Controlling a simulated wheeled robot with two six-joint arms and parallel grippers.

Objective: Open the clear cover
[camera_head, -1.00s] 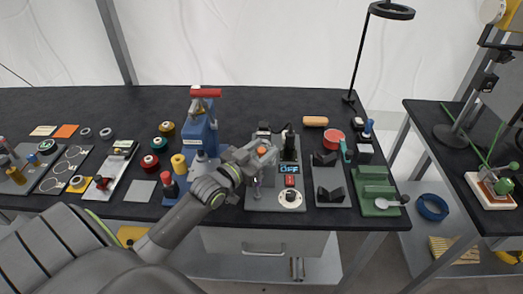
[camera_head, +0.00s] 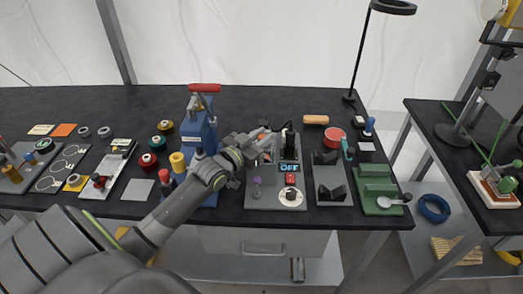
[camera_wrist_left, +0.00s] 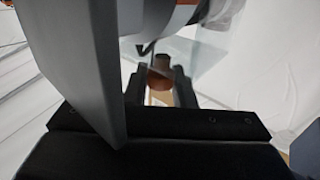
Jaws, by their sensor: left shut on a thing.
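The clear cover shows as a pale see-through pane in the left wrist view (camera_wrist_left: 207,58), just past the fingertips. In the head view I cannot make out its outline. My left gripper (camera_head: 264,140) is over the back left of the grey device panel (camera_head: 262,203). It is shut on the clear cover, though its fingers partly hide the contact in the left wrist view (camera_wrist_left: 172,84). My right gripper is not in view.
A blue press with a red handle (camera_head: 204,87) stands close left of my arm. A dark V-block stand (camera_head: 330,190) and a green holder (camera_head: 379,190) with a spoon are to the right. A tall black lamp (camera_head: 362,50) rises behind. The back of the table is mostly clear.

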